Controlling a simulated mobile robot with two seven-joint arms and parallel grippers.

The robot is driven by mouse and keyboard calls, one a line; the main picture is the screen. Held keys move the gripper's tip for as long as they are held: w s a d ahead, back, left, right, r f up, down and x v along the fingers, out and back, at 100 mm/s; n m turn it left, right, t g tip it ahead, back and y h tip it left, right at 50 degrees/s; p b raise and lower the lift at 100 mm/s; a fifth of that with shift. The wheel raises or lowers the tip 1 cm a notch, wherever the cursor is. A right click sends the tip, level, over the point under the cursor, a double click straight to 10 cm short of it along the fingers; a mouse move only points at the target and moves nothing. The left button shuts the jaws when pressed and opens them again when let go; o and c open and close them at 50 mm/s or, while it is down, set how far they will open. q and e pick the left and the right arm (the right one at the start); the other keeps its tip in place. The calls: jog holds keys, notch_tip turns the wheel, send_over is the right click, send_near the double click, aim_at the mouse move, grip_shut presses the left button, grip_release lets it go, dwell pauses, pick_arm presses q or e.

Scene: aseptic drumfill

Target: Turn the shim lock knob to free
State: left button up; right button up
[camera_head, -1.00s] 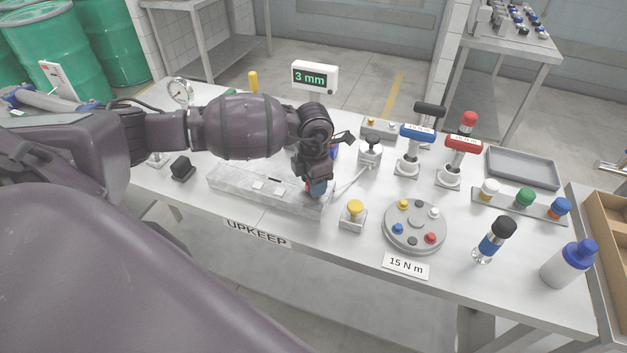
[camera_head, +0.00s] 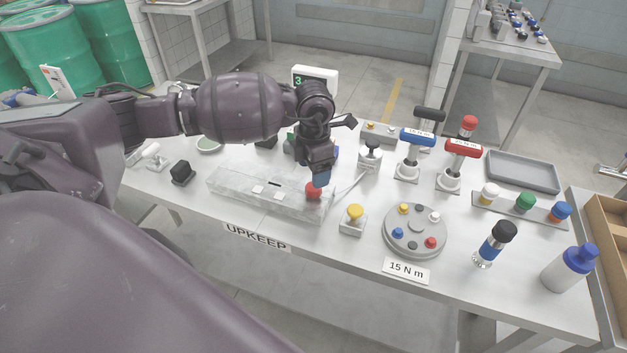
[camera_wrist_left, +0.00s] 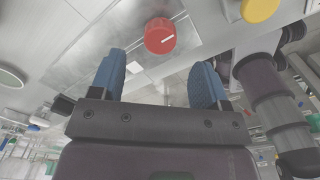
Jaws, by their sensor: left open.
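The red knob (camera_head: 313,191) sits at the right end of the clear block (camera_head: 230,187) on the table. In the left wrist view the red knob (camera_wrist_left: 160,37) shows a white pointer line slanting up to the right. I cannot read any lock or free marks by it. My left gripper (camera_head: 320,178) is just above the knob, apart from it. In the left wrist view its blue fingers (camera_wrist_left: 158,78) are spread, with nothing between them. My right gripper is not in view.
A yellow button (camera_head: 355,213) and a round grey plate with coloured knobs (camera_head: 415,252) stand right of the block. Blue (camera_head: 418,134) and red (camera_head: 463,148) T-handles stand behind. My arm partly covers the display (camera_head: 328,75). The table front by the UPKEEP label (camera_head: 257,237) is clear.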

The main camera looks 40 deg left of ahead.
pick_arm(q)
notch_tip(320, 180, up, 5)
jog(key=shift+r, duration=0.15)
dwell(0.5)
